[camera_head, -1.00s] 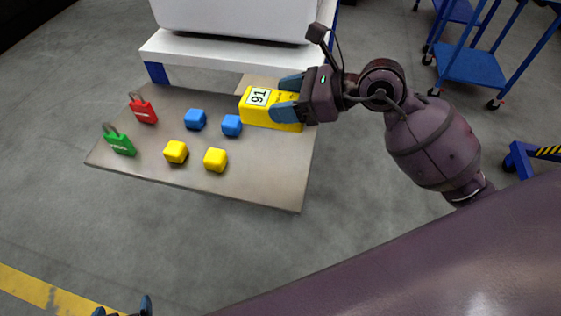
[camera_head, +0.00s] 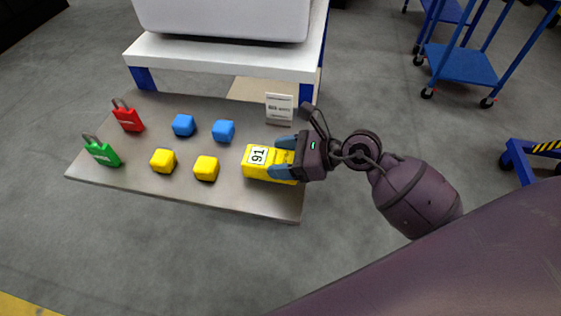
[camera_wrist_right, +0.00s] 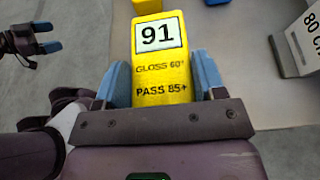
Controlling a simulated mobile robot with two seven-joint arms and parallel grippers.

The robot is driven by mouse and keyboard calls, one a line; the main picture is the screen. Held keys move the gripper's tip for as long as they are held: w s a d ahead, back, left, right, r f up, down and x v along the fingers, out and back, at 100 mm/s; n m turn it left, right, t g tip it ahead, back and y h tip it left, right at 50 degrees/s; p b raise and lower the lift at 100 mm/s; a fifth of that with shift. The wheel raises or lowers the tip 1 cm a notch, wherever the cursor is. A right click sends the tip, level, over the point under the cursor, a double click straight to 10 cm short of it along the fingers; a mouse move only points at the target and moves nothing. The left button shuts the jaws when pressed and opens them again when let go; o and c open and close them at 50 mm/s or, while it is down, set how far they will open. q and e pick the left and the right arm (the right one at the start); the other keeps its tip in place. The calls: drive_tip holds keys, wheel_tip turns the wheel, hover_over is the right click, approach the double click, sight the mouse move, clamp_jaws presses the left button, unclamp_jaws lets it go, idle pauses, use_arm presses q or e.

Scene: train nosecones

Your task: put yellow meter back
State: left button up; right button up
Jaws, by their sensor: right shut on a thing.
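The yellow meter (camera_head: 256,153) has a white label reading 91 and lies over the right front part of the grey board (camera_head: 230,199). My right gripper (camera_head: 282,158) is shut on it from the right, with blue fingers on both sides. In the right wrist view the meter (camera_wrist_right: 160,62) points away between the fingers, with GLOSS 60° and PASS 85+ printed on it. I cannot tell whether it touches the board. My left gripper (camera_wrist_right: 46,37) shows empty at the left of the wrist view, its fingers apart; it is out of the head view.
Two blue cubes (camera_head: 184,125) (camera_head: 224,131) and two yellow cubes (camera_head: 163,160) (camera_head: 206,168) sit left of the meter. Red (camera_head: 128,118) and green (camera_head: 102,152) padlock-shaped items stand at far left. A white printed card (camera_head: 279,107) stands behind the meter, before a white table (camera_head: 220,57).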

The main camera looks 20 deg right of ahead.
drive_tip(key=shift+f, duration=1)
drive_tip(key=shift+f, duration=0.15)
drive_tip(key=o, duration=1.2)
drive_tip(key=shift+o, duration=0.2)
